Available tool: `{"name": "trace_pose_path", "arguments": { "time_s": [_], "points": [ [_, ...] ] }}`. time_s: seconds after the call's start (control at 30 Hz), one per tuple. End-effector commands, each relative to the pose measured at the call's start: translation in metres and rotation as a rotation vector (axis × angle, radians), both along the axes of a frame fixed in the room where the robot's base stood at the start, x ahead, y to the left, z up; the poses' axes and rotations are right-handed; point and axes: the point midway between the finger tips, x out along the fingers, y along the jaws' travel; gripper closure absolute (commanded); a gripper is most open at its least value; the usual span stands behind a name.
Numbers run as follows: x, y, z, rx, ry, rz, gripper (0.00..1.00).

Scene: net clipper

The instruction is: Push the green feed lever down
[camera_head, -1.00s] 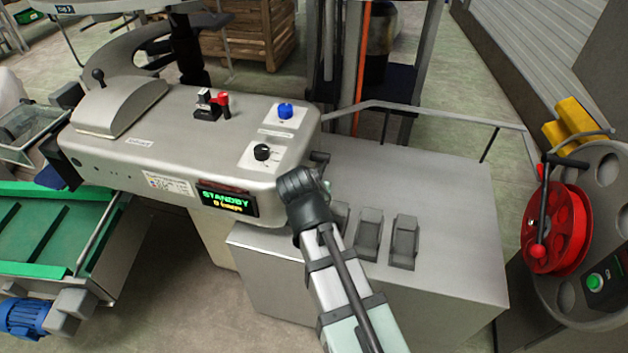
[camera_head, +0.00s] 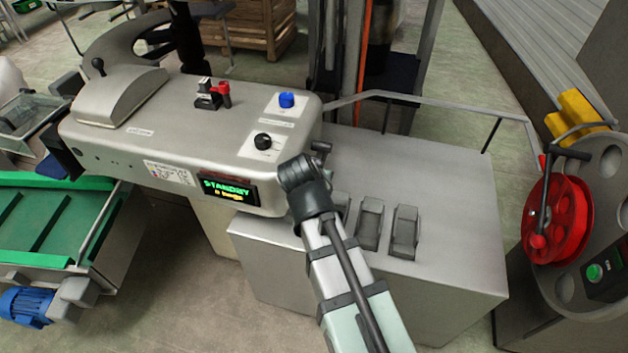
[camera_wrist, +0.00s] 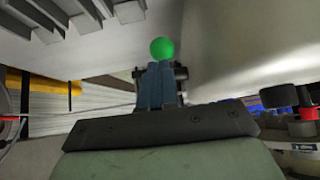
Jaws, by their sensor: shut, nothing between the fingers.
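The green feed lever shows as a round green knob (camera_wrist: 162,49) in the wrist view. It sits just beyond the tips of my gripper (camera_wrist: 161,68), in line with them; I cannot tell whether they touch it. My gripper's two blue-grey fingers are shut together with nothing between them. The lever's stem is hidden behind the fingers. In the head view my arm's dark wrist hides the fingers and the green knob, at the right end of the grey machine head (camera_head: 225,130).
The machine display (camera_head: 228,189) reads STANDBY. A grey cabinet (camera_head: 450,190) with several dark blocks on top lies close to my arm. A red reel (camera_head: 556,220) stands at the right. A green conveyor (camera_head: 45,220) is at the left.

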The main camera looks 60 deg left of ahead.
Motion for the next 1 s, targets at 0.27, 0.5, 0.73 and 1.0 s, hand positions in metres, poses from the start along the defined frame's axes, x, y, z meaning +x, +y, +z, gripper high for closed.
{"name": "trace_pose_path", "arguments": {
  "time_s": [0.27, 0.5, 0.73, 1.0],
  "points": [
    [-0.013, -0.019, 0.036, 0.002, -0.001, 0.002, 1.0],
    [-0.035, -0.043, 0.063, 0.002, -0.001, 0.002, 1.0],
    [-0.049, -0.058, 0.079, 0.001, -0.001, 0.001, 1.0],
    [-0.054, -0.063, 0.085, 0.0, -0.001, 0.001, 1.0]
  ]
}}
